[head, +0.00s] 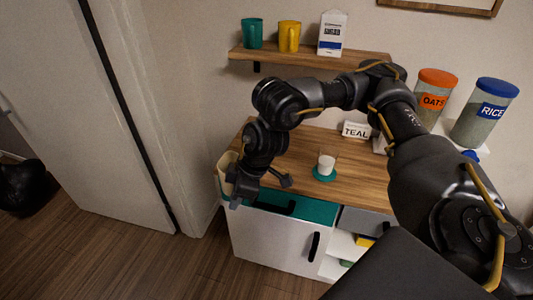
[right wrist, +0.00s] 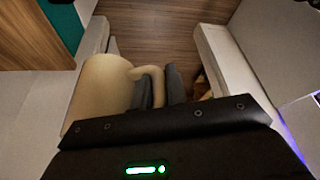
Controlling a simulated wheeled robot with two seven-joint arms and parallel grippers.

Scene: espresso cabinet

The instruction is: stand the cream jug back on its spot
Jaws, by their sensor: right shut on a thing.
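The cream jug (head: 227,173) shows at the left end of the wooden cabinet top, partly hidden behind my right arm. My right gripper (head: 236,198) is beside it there. In the right wrist view the jug (right wrist: 101,92) shows large, and my right gripper (right wrist: 160,88) is shut on its handle (right wrist: 152,73). I cannot tell from the head view whether the jug touches the cabinet. A small white cup (head: 326,164) stands on a round teal mat (head: 324,176) on the cabinet top. My left gripper is not in view.
A TEAL sign (head: 356,130) stands at the back of the wooden top (head: 315,148). OATS (head: 434,92) and RICE (head: 483,112) jars stand right. A wall shelf (head: 300,58) holds a green mug, a yellow mug and a bag.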

